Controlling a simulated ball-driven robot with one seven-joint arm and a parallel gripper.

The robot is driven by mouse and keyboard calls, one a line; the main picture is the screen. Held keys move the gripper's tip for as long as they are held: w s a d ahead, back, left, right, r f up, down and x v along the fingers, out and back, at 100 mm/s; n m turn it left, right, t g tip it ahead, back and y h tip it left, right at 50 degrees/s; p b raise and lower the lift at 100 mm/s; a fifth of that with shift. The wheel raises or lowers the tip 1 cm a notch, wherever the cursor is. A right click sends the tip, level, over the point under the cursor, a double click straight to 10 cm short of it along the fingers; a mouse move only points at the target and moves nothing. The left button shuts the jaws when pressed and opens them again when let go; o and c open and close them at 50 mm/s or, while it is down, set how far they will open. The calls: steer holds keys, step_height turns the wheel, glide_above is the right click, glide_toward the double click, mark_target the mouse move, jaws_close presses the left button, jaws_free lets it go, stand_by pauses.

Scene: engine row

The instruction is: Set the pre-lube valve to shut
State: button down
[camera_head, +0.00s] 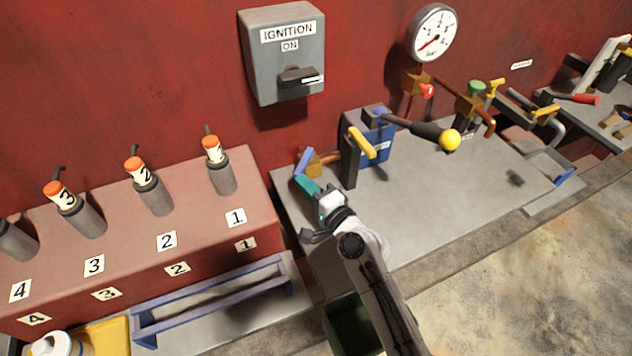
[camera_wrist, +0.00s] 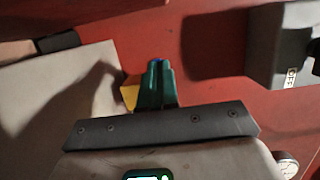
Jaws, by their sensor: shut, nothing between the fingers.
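My gripper (camera_head: 306,183), with its teal fingers, is shut and empty at the left end of the grey bench. It is right at a brass valve body (camera_head: 318,163) with a blue lever (camera_head: 303,160); I cannot tell whether they touch. No legible label marks this as the pre-lube valve. In the wrist view, the shut fingers (camera_wrist: 156,82) point away from the camera. A yellow part (camera_wrist: 130,94) shows beside them, and a small bit of blue shows at their tips. The rest of the valve is hidden behind the fingers.
Right of my gripper stand a dark post with a yellow handle (camera_head: 361,143) and a blue pump box (camera_head: 379,140) with a yellow-knobbed lever (camera_head: 449,140). The ignition box (camera_head: 284,55), marked ON, hangs above. The bench top (camera_head: 440,190) has free room toward the front.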

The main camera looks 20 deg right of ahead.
steer(key=shift+w+a, duration=0.6)
steer(key=shift+a, duration=0.35)
steer(key=shift+w+a, duration=0.6)
steer(key=shift+a, duration=0.3)
steer(key=shift+p, duration=0.3)
